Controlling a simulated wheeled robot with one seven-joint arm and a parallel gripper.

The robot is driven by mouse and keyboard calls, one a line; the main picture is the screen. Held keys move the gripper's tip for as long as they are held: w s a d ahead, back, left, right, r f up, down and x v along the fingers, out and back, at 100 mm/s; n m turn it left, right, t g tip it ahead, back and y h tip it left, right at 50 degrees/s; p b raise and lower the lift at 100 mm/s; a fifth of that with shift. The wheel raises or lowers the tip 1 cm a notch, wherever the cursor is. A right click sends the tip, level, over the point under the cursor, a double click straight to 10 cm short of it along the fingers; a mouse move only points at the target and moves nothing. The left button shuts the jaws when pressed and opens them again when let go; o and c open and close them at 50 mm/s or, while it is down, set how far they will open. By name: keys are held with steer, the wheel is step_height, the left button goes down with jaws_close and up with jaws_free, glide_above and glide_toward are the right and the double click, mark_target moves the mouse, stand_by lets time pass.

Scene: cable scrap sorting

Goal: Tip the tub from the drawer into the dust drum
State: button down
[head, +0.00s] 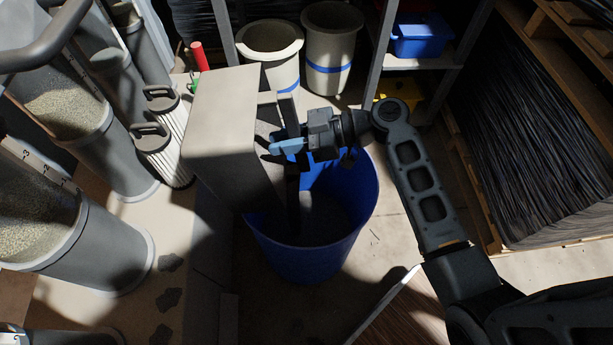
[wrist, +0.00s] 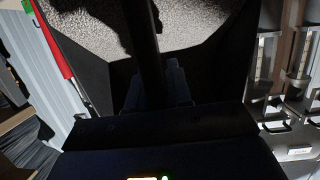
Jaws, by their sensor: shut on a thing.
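A pale grey box-shaped tub (head: 222,105) hangs beside and partly over the blue dust drum (head: 318,262). It looks tilted on its side, with its dark hollow facing right toward the drum. My gripper (head: 288,146) is shut on a dark bar of the tub, at the tub's right, above the drum's back left rim. In the wrist view the tub's dark inner walls (wrist: 90,65) surround the bar and the fingers (wrist: 156,85). Speckled grey matter shows beyond; I cannot tell whether it lies in the tub or the drum. Grey material shows low inside the drum.
Clear cylinders of granules (head: 60,215) and pleated filters (head: 163,150) stand at the left. Two pale bins (head: 330,50) stand behind. A shelf with a blue box (head: 422,35) is at the back right, and a pallet of black cable (head: 530,130) at the right. Some floor right of the drum is clear.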

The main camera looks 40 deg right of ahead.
steer(key=shift+d+b, duration=0.1)
steer(key=shift+b, duration=0.35)
steer(key=shift+s+d+f+t+y+b, duration=0.2)
steer(key=shift+s+d+t+y+b, duration=0.4)
steer(key=shift+b, duration=1.15)
steer(key=shift+d+r, duration=0.1)
steer(key=shift+s+d+y+b, duration=0.1)
steer(key=shift+y+b, duration=0.2)
steer(key=shift+b, duration=0.4)
steer(key=shift+s+d+f+t+y+b, duration=0.35)
steer(key=shift+s+d+t+y+b, duration=0.2)
steer(key=shift+b, duration=1.25)
steer(key=shift+d+r+b, duration=0.1)
steer(key=shift+b, duration=0.2)
steer(key=shift+s+d+f+t+y+b, duration=0.1)
steer(key=shift+f+t+y+b, duration=0.15)
steer(key=shift+b, duration=0.35)
steer(key=shift+s+d+f+t+y+b, duration=0.3)
steer(key=shift+s+d+t+y+b, duration=0.25)
steer(key=shift+b, duration=1.45)
steer(key=shift+r, duration=0.1)
